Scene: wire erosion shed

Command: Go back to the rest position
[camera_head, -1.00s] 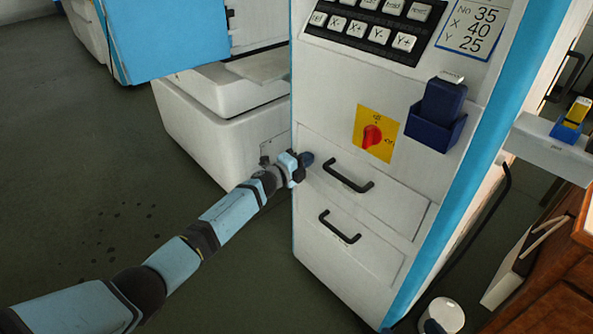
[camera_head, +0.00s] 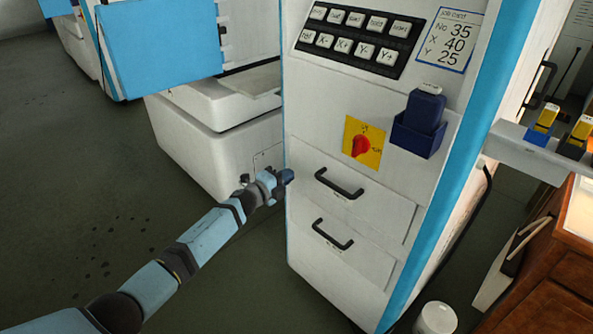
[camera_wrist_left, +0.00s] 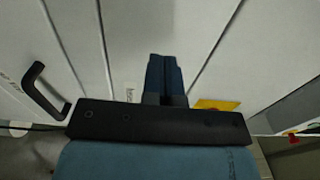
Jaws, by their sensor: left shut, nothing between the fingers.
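My left gripper (camera_head: 286,176) is shut and empty. In the head view it is at the left edge of the white cabinet (camera_head: 300,130), left of the upper drawer handle (camera_head: 338,184). In the left wrist view the closed fingers (camera_wrist_left: 165,75) point at pale panels, with a black handle (camera_wrist_left: 45,90) off to the left. I cannot tell whether the fingertips touch the cabinet. My right gripper is in neither view.
The cabinet carries a keypad (camera_head: 355,37), a red rotary switch (camera_head: 362,146) on a yellow plate and a blue holder (camera_head: 416,135) with a dark blue device. Both drawers look shut. A white cylinder (camera_head: 436,318) stands at lower right. Dark floor (camera_head: 60,200) is open at left.

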